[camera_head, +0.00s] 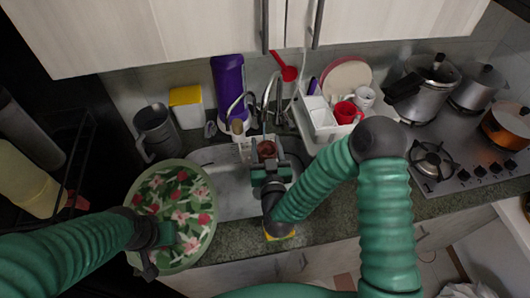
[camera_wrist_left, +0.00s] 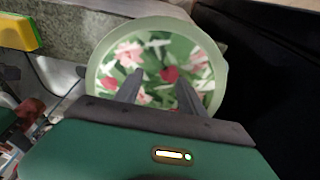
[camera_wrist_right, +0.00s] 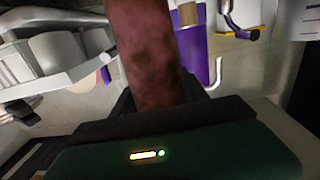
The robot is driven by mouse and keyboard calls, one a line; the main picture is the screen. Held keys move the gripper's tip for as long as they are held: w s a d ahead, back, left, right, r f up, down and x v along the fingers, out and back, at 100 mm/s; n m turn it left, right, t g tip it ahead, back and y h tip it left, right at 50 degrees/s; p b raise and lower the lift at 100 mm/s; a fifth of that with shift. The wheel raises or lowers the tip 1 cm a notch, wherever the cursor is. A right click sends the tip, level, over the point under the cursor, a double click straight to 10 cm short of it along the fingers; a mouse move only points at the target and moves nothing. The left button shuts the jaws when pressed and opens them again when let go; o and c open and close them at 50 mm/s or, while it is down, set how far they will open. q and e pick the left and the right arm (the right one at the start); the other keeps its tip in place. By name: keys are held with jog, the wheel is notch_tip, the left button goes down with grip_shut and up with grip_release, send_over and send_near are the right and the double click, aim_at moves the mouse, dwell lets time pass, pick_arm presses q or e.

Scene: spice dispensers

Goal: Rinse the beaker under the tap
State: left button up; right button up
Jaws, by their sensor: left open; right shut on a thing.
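A reddish-brown beaker (camera_head: 265,148) is held over the sink (camera_head: 232,201), below and in front of the metal tap (camera_head: 270,92). My right gripper (camera_head: 267,166) is shut on it. In the right wrist view the beaker (camera_wrist_right: 147,50) rises from between the fingers, its top end cut off by the frame. No water stream can be made out. My left gripper (camera_wrist_left: 158,88) is open and empty in front of a round floral tray (camera_wrist_left: 150,31); whether it touches the tray is unclear.
The floral tray (camera_head: 133,199) covers the counter left of the sink. A grey jug (camera_head: 155,132), purple bottle (camera_head: 229,88) and yellow-lidded box (camera_head: 187,108) stand behind. A white dish rack (camera_head: 318,122) with a red mug (camera_head: 345,112) is right of the tap, before the stove (camera_head: 470,150).

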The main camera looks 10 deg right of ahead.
pick_arm(q)
jog(key=shift+w+a+f+b, duration=0.1)
jog(key=shift+a+f+b, duration=0.2)
jog(key=shift+f+b, duration=0.35)
jog(key=shift+d, duration=0.1)
pick_arm(e)
jog(key=w, duration=0.3)
jog(key=w+f, duration=0.1)
jog(key=w, duration=0.1)
jog(key=shift+w+d, duration=0.2)
jog(key=shift+d, duration=0.15)
jog(key=shift+d+f, duration=0.1)
jog(key=shift+s+d, duration=0.1)
jog(key=shift+d, duration=0.45)
pick_arm(q)
jog(key=shift+f, duration=0.2)
pick_arm(e)
jog(key=shift+a, duration=0.65)
jog(key=shift+d, duration=0.1)
